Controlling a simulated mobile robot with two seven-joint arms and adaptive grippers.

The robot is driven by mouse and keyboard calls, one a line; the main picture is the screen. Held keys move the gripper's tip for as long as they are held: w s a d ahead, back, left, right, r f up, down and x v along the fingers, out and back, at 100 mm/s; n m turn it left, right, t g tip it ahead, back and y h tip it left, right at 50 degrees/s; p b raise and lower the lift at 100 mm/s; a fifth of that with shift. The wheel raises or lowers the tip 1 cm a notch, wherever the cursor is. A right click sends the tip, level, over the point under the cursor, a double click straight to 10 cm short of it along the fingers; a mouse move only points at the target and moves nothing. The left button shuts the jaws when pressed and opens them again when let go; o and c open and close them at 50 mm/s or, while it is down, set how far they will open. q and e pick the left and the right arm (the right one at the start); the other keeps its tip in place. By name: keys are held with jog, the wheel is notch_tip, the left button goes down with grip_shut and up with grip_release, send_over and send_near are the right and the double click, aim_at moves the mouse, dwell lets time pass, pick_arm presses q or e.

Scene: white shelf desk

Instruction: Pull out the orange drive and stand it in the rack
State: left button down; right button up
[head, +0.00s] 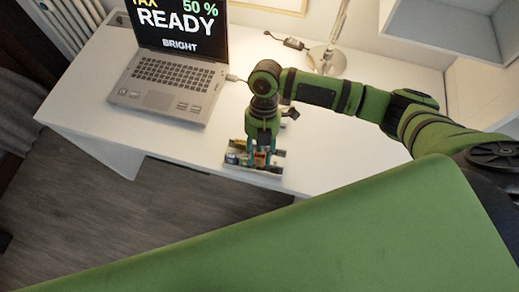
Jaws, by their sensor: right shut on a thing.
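My right gripper (259,151) points down over a small rack (238,172) near the desk's front edge. Its fingers are shut on a small orange drive (259,158), of which only a little shows between them. I cannot tell whether the drive is in the rack's slot or just above it. Small pieces, one of them blue (231,158), show in the rack to the left of the fingers. My left gripper is out of view.
An open laptop (172,88) stands to the left on the white desk (200,141). A lamp base (328,62) and a dark cabled piece (294,43) are at the back. A shelf (455,28) rises at the right. Bare desk lies left of the rack.

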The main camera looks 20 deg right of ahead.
jog(key=shift+p, duration=0.3)
jog(key=shift+f+b, duration=0.85)
jog(key=shift+f, duration=0.4)
jog(key=o, duration=1)
jog(key=shift+c, duration=0.2)
jog(key=shift+r, duration=0.1)
jog(key=v, duration=1.2)
jog(key=shift+d, duration=0.1)
